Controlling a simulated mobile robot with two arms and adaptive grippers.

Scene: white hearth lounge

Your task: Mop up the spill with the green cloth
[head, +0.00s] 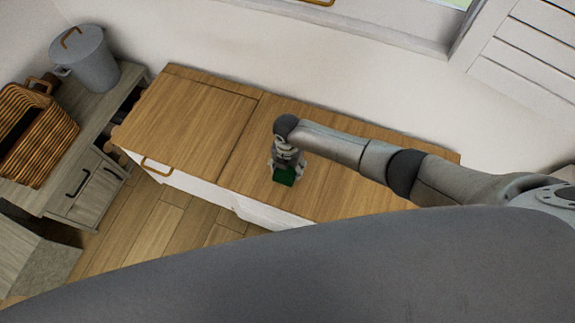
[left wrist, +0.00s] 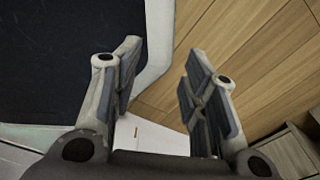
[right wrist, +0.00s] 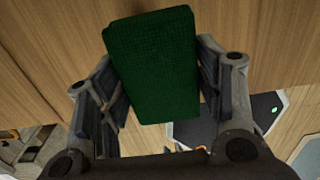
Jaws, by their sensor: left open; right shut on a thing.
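The green cloth (head: 284,177) is a dark green folded block at the tip of my right gripper (head: 287,164), over the front part of the wooden cabinet top (head: 190,112). In the right wrist view the cloth (right wrist: 152,65) sits between the two fingers, which are shut on it. I cannot tell whether the cloth touches the wood. No spill shows in any view; the arm, gripper and cloth hide part of the top. My left gripper (left wrist: 163,58) is open and empty in the left wrist view, with floor boards beyond it; it does not show in the head view.
At the left, a grey side cabinet (head: 100,185) carries a wicker basket (head: 35,135) and a grey lidded bin (head: 88,62). A white wall (head: 235,50) runs behind the wooden top. The left half of the top is bare.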

